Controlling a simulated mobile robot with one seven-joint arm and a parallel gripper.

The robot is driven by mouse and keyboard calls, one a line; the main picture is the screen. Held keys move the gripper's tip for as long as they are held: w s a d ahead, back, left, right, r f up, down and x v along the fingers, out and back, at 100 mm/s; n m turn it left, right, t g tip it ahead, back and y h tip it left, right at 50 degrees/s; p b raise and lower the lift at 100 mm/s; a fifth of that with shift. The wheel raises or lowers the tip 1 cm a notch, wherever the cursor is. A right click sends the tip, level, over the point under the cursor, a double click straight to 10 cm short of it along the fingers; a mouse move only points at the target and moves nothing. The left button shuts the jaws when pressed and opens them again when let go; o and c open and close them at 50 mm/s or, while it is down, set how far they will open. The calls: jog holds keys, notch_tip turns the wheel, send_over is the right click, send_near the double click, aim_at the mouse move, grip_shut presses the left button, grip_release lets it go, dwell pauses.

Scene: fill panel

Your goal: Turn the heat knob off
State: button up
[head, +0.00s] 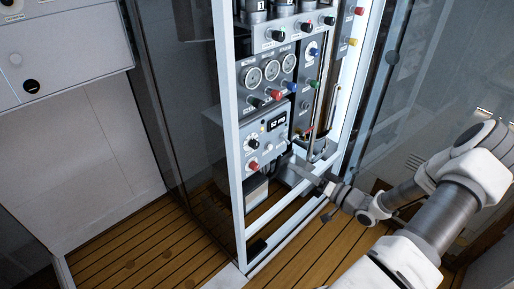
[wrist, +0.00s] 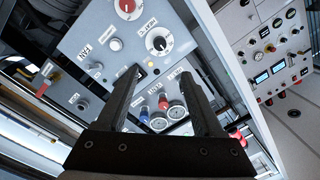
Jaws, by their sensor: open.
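The lower control panel (head: 268,143) in the rack carries a black dial knob with a white scale (head: 253,143) and a red knob (head: 253,165). The wrist view shows the same black dial knob (wrist: 159,42) and red knob (wrist: 127,8), close up and rotated. My gripper (wrist: 161,72) is open and empty. Its fingers appear just below the black dial knob in the wrist view, with nothing between them. In the head view my gripper (head: 300,166) is low, right of the panel.
Gauges (head: 271,72) and coloured knobs sit above the panel. A metal handle (head: 325,125) stands to the right of it. The white rack frame (head: 229,110) borders the panel on the left. The wooden floor (head: 150,245) is clear at the lower left.

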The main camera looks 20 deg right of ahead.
aim_at(257, 145)
jog(key=b+x, duration=0.1)
jog(key=x, duration=1.6)
jog(key=shift+b, duration=0.4)
grip_shut()
